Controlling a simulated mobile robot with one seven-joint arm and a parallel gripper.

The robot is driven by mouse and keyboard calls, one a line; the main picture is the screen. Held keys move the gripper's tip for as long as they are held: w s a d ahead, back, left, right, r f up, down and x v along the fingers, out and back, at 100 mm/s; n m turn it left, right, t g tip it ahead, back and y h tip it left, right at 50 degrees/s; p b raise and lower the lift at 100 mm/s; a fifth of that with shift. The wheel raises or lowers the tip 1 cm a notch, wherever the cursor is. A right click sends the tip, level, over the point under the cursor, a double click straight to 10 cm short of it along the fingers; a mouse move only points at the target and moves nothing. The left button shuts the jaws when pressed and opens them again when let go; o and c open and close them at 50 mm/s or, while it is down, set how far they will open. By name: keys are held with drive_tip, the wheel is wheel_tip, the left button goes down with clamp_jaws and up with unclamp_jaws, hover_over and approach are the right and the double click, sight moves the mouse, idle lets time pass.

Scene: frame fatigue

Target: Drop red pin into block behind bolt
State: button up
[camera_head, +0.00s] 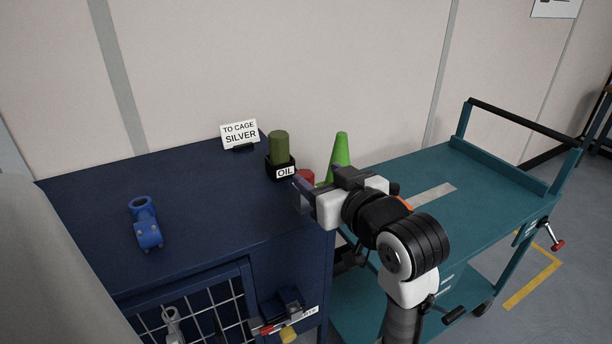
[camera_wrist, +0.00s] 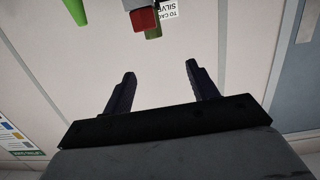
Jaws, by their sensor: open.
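A red piece (camera_head: 305,177), which may be the red pin, shows partly behind my gripper in the head view, right of the black block marked OIL (camera_head: 284,171). An olive-green cylinder (camera_head: 279,143) stands in that block. In the wrist view the red piece (camera_wrist: 145,19) is at the top, in front of the olive cylinder (camera_wrist: 153,34). My gripper (camera_head: 318,190) is raised near the cabinet's right edge. In the wrist view its two dark fingers (camera_wrist: 160,75) are apart with nothing between them. I cannot make out a bolt for certain, nor an empty block.
A blue pipe fitting (camera_head: 145,222) stands on the dark blue cabinet (camera_head: 90,195). A sign reading TO CAGE SILVER (camera_head: 239,133) stands at the back. A green cone (camera_head: 340,150) stands behind my gripper. A teal cart (camera_head: 480,185) is right; its top is mostly clear.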

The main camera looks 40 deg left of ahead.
sight(307, 176)
drive_tip(key=shift+g+h, duration=0.5)
drive_tip(key=shift+h, duration=0.2)
drive_tip(key=w+a+f, duration=0.2)
drive_tip(key=a+f, duration=0.1)
drive_tip(key=w+a+f+p, duration=0.1)
drive_tip(key=a, duration=0.1)
drive_tip(key=shift+w+a+f, duration=0.15)
drive_tip(key=shift+a+f, duration=0.1)
drive_tip(key=shift+f, duration=0.1)
drive_tip(key=shift+w+p+x, duration=0.2)
drive_tip(key=shift+p+x, duration=0.3)
drive_tip(key=shift+x, duration=0.85)
drive_tip(key=shift+w+p+x, duration=0.15)
drive_tip(key=shift+p+x, duration=0.3)
drive_tip(key=shift+x, duration=0.85)
drive_tip(key=shift+d+r, duration=0.1)
drive_tip(key=c, duration=1.1)
